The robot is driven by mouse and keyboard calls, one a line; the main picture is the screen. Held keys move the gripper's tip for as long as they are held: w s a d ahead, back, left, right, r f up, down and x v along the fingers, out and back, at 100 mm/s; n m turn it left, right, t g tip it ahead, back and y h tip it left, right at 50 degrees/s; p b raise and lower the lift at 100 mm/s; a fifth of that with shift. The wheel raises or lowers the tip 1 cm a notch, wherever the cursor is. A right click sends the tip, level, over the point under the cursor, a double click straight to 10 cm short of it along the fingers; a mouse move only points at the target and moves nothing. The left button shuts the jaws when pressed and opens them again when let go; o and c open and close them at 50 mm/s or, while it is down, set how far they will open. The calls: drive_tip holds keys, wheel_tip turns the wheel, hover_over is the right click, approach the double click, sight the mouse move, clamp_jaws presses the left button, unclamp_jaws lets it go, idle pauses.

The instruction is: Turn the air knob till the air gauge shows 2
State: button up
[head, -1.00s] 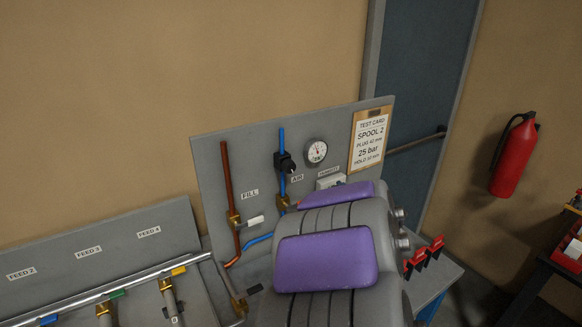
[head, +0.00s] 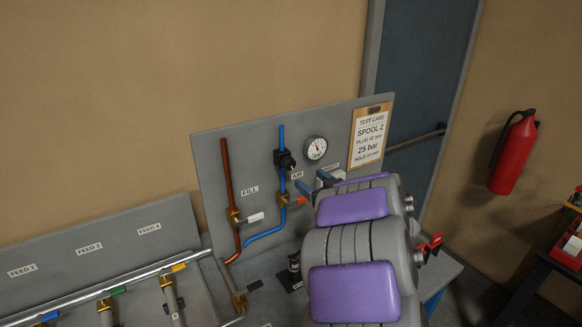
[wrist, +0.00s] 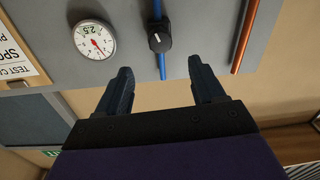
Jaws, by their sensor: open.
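The black air knob (head: 285,160) sits on the blue pipe on the grey panel, above the AIR label. It also shows in the wrist view (wrist: 159,41) with a light pointer mark. The round white air gauge (head: 316,149) is right of the knob in the head view. In the wrist view the gauge (wrist: 95,39) appears upside down with a red needle; I cannot tell its reading. My gripper (wrist: 159,68) is open and empty, its dark fingers pointing toward the panel, apart from the knob. In the head view my gripper (head: 313,182) is below and right of the knob.
An orange-handled valve (head: 299,201) sits lower on the blue pipe. A white-handled valve (head: 254,217) is on the copper pipe by FILL. A test card (head: 371,135) hangs right of the gauge. A small black fitting (head: 294,266) stands on the bench.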

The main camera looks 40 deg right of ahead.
sight(291, 165)
drive_tip(key=w+b, duration=0.1)
drive_tip(key=w, duration=1)
drive_tip(key=shift+d, duration=0.1)
drive_tip(key=shift+c, duration=0.5)
drive_tip(key=c, duration=0.9)
drive_tip(key=shift+c, duration=0.2)
drive_tip(key=shift+n+b, duration=0.85)
drive_tip(key=shift+n, duration=2.15)
